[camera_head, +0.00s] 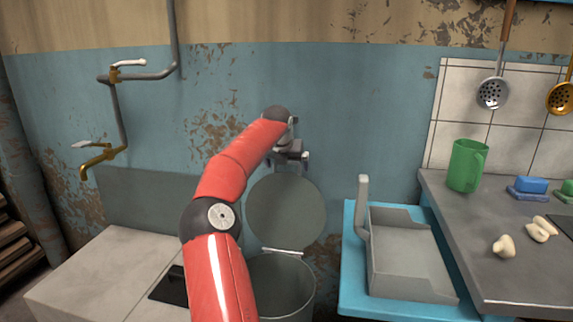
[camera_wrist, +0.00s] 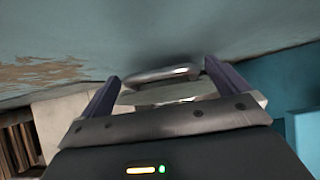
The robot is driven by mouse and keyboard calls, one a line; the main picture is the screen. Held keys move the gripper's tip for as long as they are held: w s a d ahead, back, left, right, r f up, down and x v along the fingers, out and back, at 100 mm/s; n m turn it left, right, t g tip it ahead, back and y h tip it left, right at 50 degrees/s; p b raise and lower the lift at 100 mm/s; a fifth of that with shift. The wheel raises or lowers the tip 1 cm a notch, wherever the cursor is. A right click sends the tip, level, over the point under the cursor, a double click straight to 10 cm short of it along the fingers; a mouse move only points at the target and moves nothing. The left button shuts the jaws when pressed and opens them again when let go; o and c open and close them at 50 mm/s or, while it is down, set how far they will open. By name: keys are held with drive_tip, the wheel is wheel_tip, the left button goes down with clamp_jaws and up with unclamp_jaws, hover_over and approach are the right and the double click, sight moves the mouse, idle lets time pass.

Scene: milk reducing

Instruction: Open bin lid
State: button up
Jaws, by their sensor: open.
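The grey metal bin (camera_head: 285,288) stands on the floor between the left counter and the blue table, partly hidden by my arm. Its round grey lid (camera_head: 287,212) is raised, standing nearly upright at the rim's back, close to the wall. My gripper (camera_head: 293,156) is just above the lid's top edge, in front of the wall. In the wrist view, my gripper (camera_wrist: 165,85) has its two fingers spread. A shiny metal bar, apparently a handle (camera_wrist: 162,74), shows between and beyond the fingertips; I cannot tell if it touches them.
A blue table (camera_head: 353,285) with a grey tray (camera_head: 410,270) stands right of the bin. A pale counter (camera_head: 85,270) is at left. The blue wall (camera_head: 370,120) is close behind my gripper. A green mug (camera_head: 465,166) stands on the right counter.

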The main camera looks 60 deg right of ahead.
drive_tip(key=shift+r, duration=0.1)
drive_tip(key=v, duration=0.7)
drive_tip(key=shift+a+r, duration=0.2)
drive_tip(key=shift+a, duration=0.05)
drive_tip(key=shift+s, duration=0.1)
